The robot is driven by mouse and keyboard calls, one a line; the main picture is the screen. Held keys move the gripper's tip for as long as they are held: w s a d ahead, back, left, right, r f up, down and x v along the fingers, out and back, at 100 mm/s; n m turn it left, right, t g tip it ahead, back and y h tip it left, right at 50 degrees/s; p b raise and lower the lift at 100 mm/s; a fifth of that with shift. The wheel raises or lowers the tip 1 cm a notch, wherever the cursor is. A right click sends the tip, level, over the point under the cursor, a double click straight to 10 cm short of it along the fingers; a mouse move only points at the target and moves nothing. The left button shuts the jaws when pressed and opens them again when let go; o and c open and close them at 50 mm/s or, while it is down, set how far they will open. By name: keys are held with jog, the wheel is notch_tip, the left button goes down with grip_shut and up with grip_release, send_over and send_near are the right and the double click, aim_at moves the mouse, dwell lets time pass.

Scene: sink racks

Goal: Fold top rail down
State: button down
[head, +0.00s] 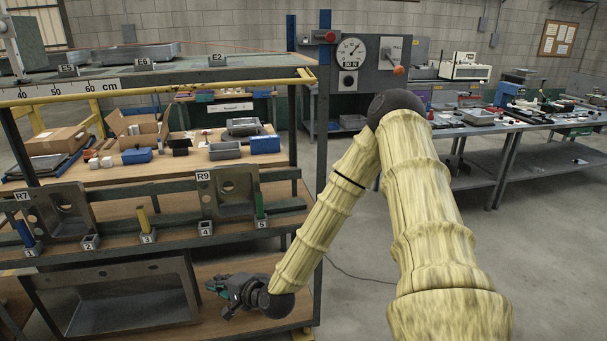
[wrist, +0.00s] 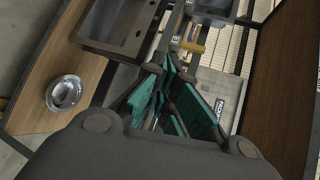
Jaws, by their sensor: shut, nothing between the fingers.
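A yellow rail (head: 160,90) runs along the top front of the rack in the head view, above the shelves, and looks raised and roughly level. A white centimetre scale (head: 60,90) lies along its left part. My gripper (head: 222,292) is low in front of the rack's bottom shelf, well below the rail and apart from it. In the wrist view its green-padded fingers (wrist: 172,100) are close together and hold nothing. I cannot identify the top rail in the wrist view.
A large sink (head: 120,300) stands on the bottom shelf left of my gripper. Sink plates R7 (head: 62,212) and R9 (head: 230,193) stand above, by numbered slots. A dark green post (head: 322,150) bounds the rack's right side. A round metal part (wrist: 63,93) lies on wood.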

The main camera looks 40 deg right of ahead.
jog(key=w+d+r+m+t+h, duration=0.2)
jog(key=d+r+m+t, duration=0.25)
jog(key=d+r, duration=0.5)
jog(key=w+d+r+m+t+h, duration=0.3)
jog(key=d+r+m, duration=0.35)
jog(key=r, duration=0.55)
jog(key=s+d+r+m+t+h, duration=0.1)
jog(key=s+d+r+m+h, duration=0.3)
jog(key=d+r+m+h, duration=0.4)
jog(key=s+d+r+m+t+h, duration=0.1)
jog(key=s+d+r+m+h, duration=0.4)
jog(key=d, duration=0.5)
jog(key=w+d+r+m+p, duration=0.1)
jog(key=w+d+r+p, duration=0.2)
jog(key=w+r+p, duration=0.4)
notch_tip(320, 180, up, 3)
jog(key=shift+f+y+p, duration=0.1)
jog(key=shift+y+p, duration=0.3)
jog(key=shift+p, duration=0.15)
jog(key=shift+d+g, duration=0.15)
jog(key=shift+g, duration=0.1)
jog(key=shift+w+b, duration=0.1)
jog(key=shift+b, duration=0.75)
